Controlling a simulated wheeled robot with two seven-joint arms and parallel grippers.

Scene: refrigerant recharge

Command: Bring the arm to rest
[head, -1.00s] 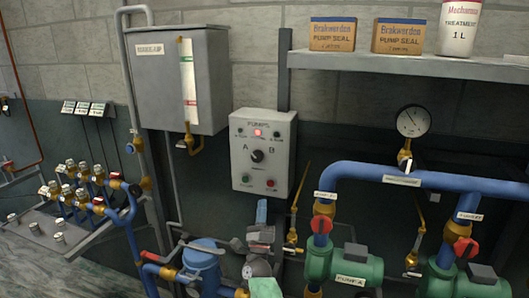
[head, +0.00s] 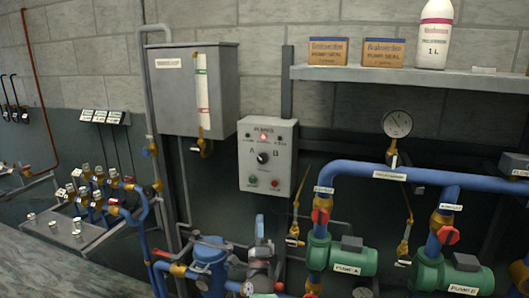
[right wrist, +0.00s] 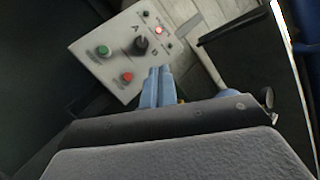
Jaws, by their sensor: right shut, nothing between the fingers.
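My right gripper (head: 260,225) comes up from the bottom of the head view. Its blue fingers are shut and empty, just below the grey pump control box (head: 267,158) and apart from it in that view. The box has a black A/B selector knob (head: 262,158), a lit red lamp (head: 263,137), and a green and a red button below. In the right wrist view, the shut blue fingers (right wrist: 157,88) stand in front of the tilted box (right wrist: 133,45). The knob (right wrist: 140,45) and lit lamp (right wrist: 158,30) show there too. My left gripper is not in view.
A blue filter vessel (head: 208,263) stands left of my right gripper. Green pumps (head: 340,260) and blue pipes (head: 385,170) are at right. A grey tank (head: 194,90) hangs above left, and a shelf (head: 400,75) with boxes and a bottle is at upper right.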

